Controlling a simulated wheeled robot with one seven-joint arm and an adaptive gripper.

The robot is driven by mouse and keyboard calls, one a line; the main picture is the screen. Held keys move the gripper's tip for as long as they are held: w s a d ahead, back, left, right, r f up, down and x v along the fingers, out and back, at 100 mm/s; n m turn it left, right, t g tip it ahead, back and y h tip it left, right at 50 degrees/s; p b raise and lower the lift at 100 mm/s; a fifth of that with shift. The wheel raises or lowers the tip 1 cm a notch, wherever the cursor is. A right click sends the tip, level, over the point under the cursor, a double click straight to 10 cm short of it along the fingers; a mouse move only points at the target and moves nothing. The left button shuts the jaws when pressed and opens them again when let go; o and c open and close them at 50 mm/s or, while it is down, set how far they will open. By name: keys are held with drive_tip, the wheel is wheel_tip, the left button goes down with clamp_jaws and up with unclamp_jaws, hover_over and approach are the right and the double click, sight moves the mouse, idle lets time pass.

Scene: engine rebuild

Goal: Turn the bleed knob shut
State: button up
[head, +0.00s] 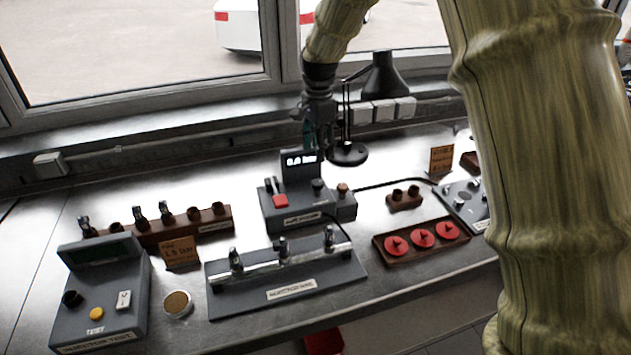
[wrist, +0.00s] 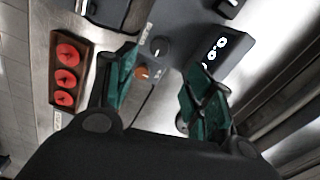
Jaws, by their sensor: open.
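The pump unit (head: 290,212) is a dark grey box on the bench with a lit display (head: 300,160) that seems to read 0.0 bar. It carries a red rocker, a black knob (head: 318,184) and a copper-brown knob (head: 343,188). Both knobs show between my fingers in the wrist view, the black one (wrist: 160,46) farther up and the brown one (wrist: 141,72) lower. I cannot read which is the bleed knob. My gripper (wrist: 160,70), with green fingers, is open and empty above the unit, apart from both knobs.
A black lamp (head: 384,78) stands behind the unit. The injector rail (head: 290,285) lies in front. A wooden tray (head: 425,252) with red discs is at right, the injector tester (head: 100,300) at front left. A cable runs right from the unit.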

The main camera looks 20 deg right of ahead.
sight(318, 182)
wheel_tip(318, 182, down, 11)
drive_tip(key=p, duration=0.3)
drive_tip(key=shift+s+a+r+p, duration=0.1)
drive_tip(key=shift+r+p, duration=0.1)
drive_tip(key=shift+p, duration=0.1)
drive_tip(key=c, duration=1)
